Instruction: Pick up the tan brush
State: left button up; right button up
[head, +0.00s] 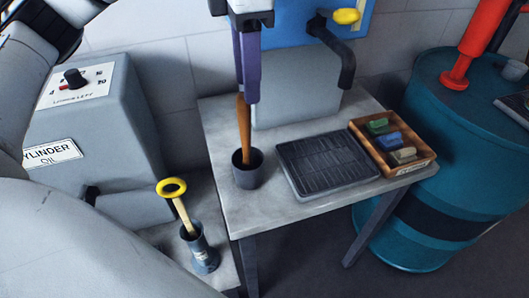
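Three small brush-like blocks lie in a wooden tray (418,167) on the grey table: a green one (377,126), a blue one (388,140) and, nearest the front, a tan one (404,155). Its bristles cannot be made out. My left gripper (249,98) has purple fingers pointing down. It is well left of the tan block, over a brown wooden handle (243,130) standing in a dark cup (247,172). The fingers overlap in this view, so their gap is unclear. Whether they touch the handle top cannot be told. My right gripper is not in view.
A black ribbed tray (327,163) lies between cup and wooden tray. A blue panel with a black crank and yellow knob (346,16) rises behind. A teal drum (440,190) stands right. A yellow-ringed handle (174,190) stands in a container at lower left.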

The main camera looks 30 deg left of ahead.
aim_at(244, 123)
pick_arm(q)
jog(key=shift+s+a+f, duration=0.1)
jog(key=shift+a+f, duration=0.05)
jog(key=shift+f, duration=1.6)
jog(key=shift+s+a+f, duration=0.1)
jog(key=shift+f, duration=1.65)
jog(key=shift+s+a+f, duration=0.1)
jog(key=shift+a+f, duration=0.05)
jog(key=shift+f, duration=1.6)
grip_shut()
